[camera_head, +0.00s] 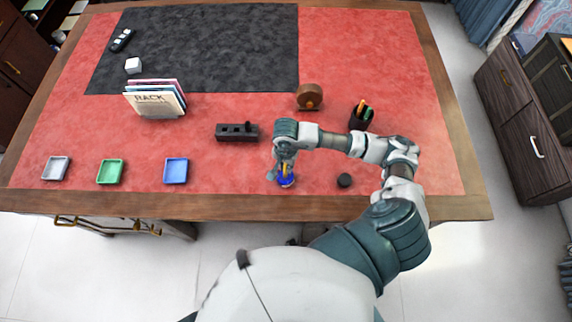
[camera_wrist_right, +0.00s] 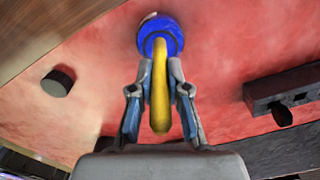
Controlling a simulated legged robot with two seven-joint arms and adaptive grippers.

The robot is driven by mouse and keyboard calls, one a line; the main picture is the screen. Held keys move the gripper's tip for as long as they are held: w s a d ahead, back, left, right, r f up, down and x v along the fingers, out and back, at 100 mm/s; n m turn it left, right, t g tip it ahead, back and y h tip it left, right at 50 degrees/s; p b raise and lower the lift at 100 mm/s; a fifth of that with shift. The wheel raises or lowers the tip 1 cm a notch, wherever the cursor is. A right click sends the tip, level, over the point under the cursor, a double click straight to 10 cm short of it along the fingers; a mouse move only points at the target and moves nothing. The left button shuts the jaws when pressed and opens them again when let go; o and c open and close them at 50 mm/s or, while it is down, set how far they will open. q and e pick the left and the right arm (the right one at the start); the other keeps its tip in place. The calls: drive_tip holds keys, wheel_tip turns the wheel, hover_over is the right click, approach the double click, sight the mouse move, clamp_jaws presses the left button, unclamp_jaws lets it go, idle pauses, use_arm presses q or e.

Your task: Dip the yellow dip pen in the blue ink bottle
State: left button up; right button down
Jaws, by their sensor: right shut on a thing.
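The yellow dip pen (camera_wrist_right: 160,95) is in my right gripper (camera_wrist_right: 160,80), which is shut on it. In the head view the pen (camera_head: 285,169) points down at the blue ink bottle (camera_head: 287,182), and the right gripper (camera_head: 282,167) is just above the bottle. In the right wrist view the pen's far end overlaps the round blue bottle (camera_wrist_right: 171,32). I cannot tell how deep the tip is, as the bottle's opening is partly hidden. My left gripper is not in view.
A black round cap (camera_head: 344,180) lies right of the bottle. A dark pen stand (camera_head: 237,132) is behind and left. Grey (camera_head: 56,168), green (camera_head: 110,172) and blue (camera_head: 175,171) trays line the front left. A pen cup (camera_head: 360,118) and a wooden roller (camera_head: 309,96) stand behind.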

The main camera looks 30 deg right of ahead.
drive_tip(key=shift+b, duration=0.35)
idle(0.8)
drive_tip(key=shift+f+b, duration=0.1)
drive_tip(key=shift+b, duration=0.25)
idle(1.0)
idle(0.5)
drive_tip(key=shift+r+p, duration=1.8)
drive_tip(key=shift+r, duration=1.75)
drive_tip(key=shift+f, duration=0.1)
